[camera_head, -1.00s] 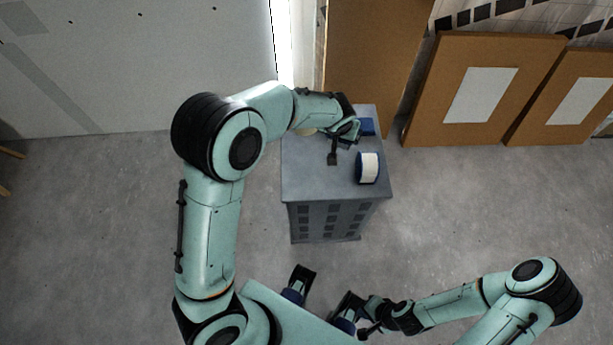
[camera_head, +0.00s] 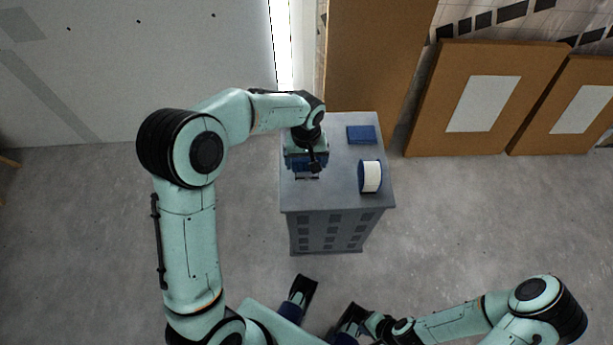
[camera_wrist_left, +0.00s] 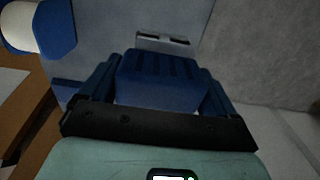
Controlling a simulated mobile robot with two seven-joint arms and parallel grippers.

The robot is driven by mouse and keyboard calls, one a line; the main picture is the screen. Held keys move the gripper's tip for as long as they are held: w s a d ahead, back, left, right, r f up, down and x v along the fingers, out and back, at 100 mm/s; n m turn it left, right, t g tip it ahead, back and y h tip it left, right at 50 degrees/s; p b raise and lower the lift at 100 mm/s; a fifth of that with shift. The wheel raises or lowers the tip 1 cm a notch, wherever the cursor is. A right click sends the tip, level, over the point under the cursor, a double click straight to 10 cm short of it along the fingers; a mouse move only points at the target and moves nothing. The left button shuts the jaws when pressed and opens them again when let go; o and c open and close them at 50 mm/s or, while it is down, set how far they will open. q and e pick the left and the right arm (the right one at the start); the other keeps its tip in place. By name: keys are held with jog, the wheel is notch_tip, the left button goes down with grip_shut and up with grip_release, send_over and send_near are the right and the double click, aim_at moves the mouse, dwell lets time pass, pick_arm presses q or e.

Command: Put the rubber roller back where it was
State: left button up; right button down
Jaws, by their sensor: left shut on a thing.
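My left gripper (camera_head: 306,172) points down over the left side of the grey cabinet's top. Its teal palm and blue fingers show in the head view.
The grey cabinet (camera_head: 340,198) bears a flat blue block (camera_head: 361,135) at the back and a white roll with blue ends (camera_head: 371,176) at the right. Brown panels (camera_head: 436,95) lean behind. The floor around the cabinet is clear.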

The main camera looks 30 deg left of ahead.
pick_arm(q)
notch_tip(320, 180, down, 9)
jog(key=shift+r+b, duration=0.1)
jog(key=shift+b, duration=0.4)
jog(key=shift+c, duration=0.3)
jog(key=o, duration=0.8)
notch_tip(320, 180, up, 12)
jog(key=shift+p, duration=0.85)
